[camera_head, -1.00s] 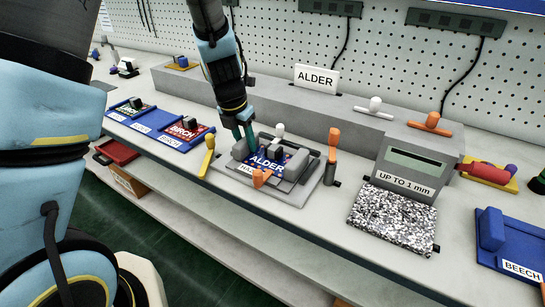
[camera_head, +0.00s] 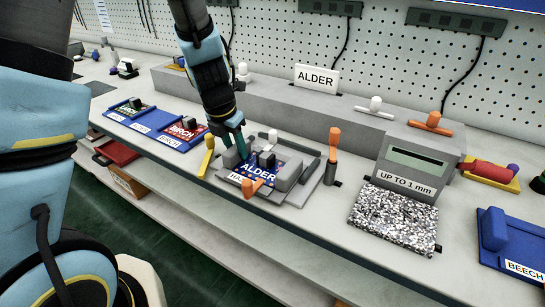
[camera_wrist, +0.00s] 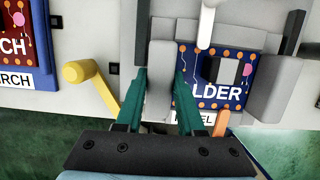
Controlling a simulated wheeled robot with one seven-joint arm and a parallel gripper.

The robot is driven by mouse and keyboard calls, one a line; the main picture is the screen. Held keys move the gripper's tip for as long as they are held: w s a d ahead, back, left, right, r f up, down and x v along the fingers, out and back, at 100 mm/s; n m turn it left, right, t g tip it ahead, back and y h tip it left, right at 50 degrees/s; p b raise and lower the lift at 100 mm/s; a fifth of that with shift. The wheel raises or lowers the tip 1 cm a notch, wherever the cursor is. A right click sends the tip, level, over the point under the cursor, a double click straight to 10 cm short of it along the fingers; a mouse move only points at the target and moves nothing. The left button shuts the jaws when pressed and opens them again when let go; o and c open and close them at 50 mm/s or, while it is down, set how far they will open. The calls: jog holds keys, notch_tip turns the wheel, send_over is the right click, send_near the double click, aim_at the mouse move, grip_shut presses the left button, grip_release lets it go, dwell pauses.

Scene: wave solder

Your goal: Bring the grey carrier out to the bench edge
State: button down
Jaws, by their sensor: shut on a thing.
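The grey carrier (camera_head: 292,174) sits on the front part of the bench, near its edge. It bears a blue ALDER board (camera_head: 258,172) with a black part on it. An orange handle (camera_head: 252,187) is at its front and a white-topped handle (camera_head: 272,138) at its back. My gripper (camera_head: 236,150) is shut on the grey upright block at the carrier's left end. In the wrist view the teal fingers (camera_wrist: 160,100) lie either side of that block (camera_wrist: 160,82). The fingertips are partly hidden in the head view.
A yellow handle (camera_head: 207,157) stands close left of the carrier, and an upright orange handle (camera_head: 333,147) to its right. The BIRCH board (camera_head: 183,133) lies farther left. A grey gauge box (camera_head: 415,160) and speckled pad (camera_head: 392,220) lie right. A raised ledge runs behind.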

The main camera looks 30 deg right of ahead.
jog(key=shift+c, duration=2.2)
grip_release()
jog(key=shift+a, duration=0.1)
jog(key=p+v, duration=0.3)
jog(key=v, duration=0.7)
jog(key=shift+s+r, duration=0.1)
jog(key=shift+r, duration=0.3)
jog(key=s+a+m+y, duration=0.1)
jog(key=a+m+y, duration=0.1)
jog(key=a+m, duration=2.3)
jog(key=shift+a, duration=0.35)
